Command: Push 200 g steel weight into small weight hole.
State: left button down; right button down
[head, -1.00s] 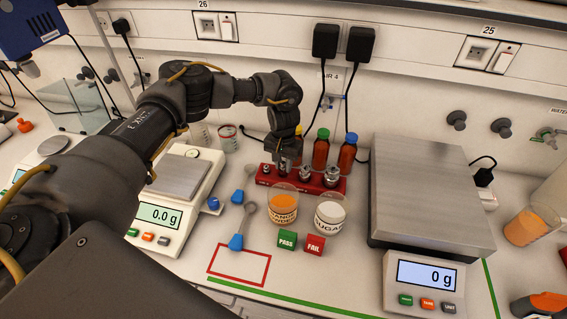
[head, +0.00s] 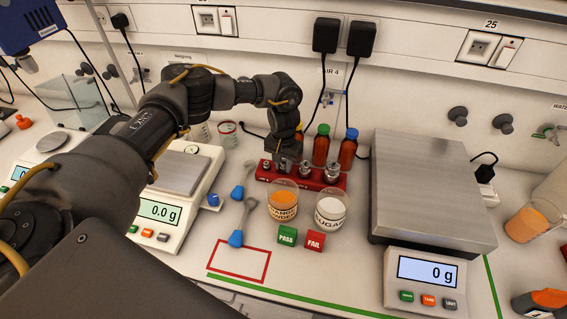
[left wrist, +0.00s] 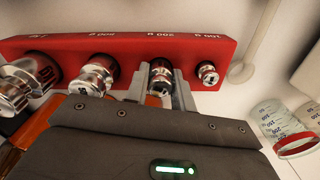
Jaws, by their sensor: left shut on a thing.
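The red weight rack (head: 322,184) stands on the bench and holds a row of shiny steel weights. In the left wrist view, the rack (left wrist: 130,43) carries printed size marks along its top. The 200 g steel weight (left wrist: 160,76) is at the 200 mark, between the fingers of my left gripper (left wrist: 161,88), which is shut on it. I cannot tell how deep the weight sits in its hole. In the head view my left gripper (head: 287,158) comes down over the rack and mostly hides this weight. My right gripper is not in view.
A small weight (left wrist: 208,73) and larger weights (left wrist: 97,72) flank the gripper closely. An orange powder jar (head: 283,203) and sugar jar (head: 330,210) stand in front. Balances are left (head: 160,210) and right (head: 425,280).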

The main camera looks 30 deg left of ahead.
pick_arm(q)
jog(key=shift+p, duration=0.4)
jog(key=shift+s+f, duration=0.15)
jog(key=shift+f, duration=0.1)
dwell(0.7)
